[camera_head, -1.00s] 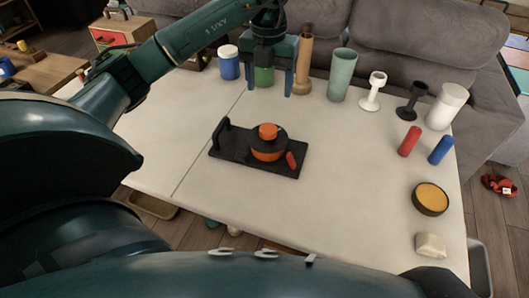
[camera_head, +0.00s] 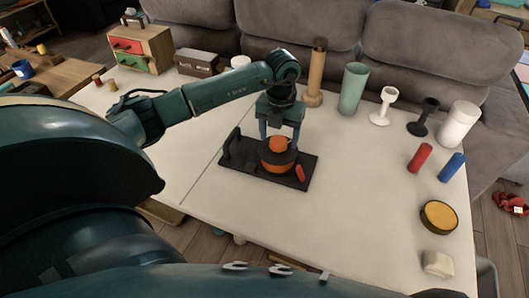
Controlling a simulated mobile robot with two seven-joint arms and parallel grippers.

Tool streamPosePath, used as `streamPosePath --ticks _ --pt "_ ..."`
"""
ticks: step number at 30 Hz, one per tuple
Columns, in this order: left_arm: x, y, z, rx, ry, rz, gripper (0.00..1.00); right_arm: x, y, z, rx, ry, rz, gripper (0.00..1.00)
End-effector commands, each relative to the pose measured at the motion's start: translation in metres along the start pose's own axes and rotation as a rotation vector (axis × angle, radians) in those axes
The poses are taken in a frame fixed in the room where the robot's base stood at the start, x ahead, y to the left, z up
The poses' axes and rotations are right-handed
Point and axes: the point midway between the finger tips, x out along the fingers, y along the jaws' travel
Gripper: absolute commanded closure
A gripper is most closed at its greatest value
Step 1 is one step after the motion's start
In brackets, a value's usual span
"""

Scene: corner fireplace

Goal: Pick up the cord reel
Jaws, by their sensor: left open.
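The cord reel (camera_head: 277,161), orange and black with an orange knob on top, sits on a black tray (camera_head: 242,170) with an upright handle at its left end. My left gripper (camera_head: 280,138) is open and points down over the reel. Its fingers are at either side of the orange knob, at about its height in the picture. I cannot tell whether they touch it. A small red piece (camera_head: 300,173) is at the reel's right side on the tray. My right gripper is not in view.
Behind stand a wooden vase (camera_head: 316,75), a green cup (camera_head: 353,88), white (camera_head: 385,106) and black (camera_head: 423,116) goblets and a white cylinder (camera_head: 458,124). Red (camera_head: 420,157) and blue (camera_head: 452,167) cylinders and a yellow-topped round tin (camera_head: 438,215) are at right. The front table is clear.

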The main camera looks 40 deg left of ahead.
Motion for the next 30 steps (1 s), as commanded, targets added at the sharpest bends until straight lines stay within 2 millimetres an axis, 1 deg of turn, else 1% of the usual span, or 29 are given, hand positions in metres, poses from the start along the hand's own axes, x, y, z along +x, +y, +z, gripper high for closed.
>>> streamPosePath --ticks 2,8,30 --pt "0.004 0.0 -0.0004 0.0 0.001 0.001 0.33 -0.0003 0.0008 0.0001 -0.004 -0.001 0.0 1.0" --pt "0.0043 0.0 -0.0002 0.0 0.0 0.0 0.33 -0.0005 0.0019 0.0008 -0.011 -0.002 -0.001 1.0" --pt "0.0037 0.0002 0.0 0.0 0.0 0.0 0.92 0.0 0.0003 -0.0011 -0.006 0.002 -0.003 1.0"
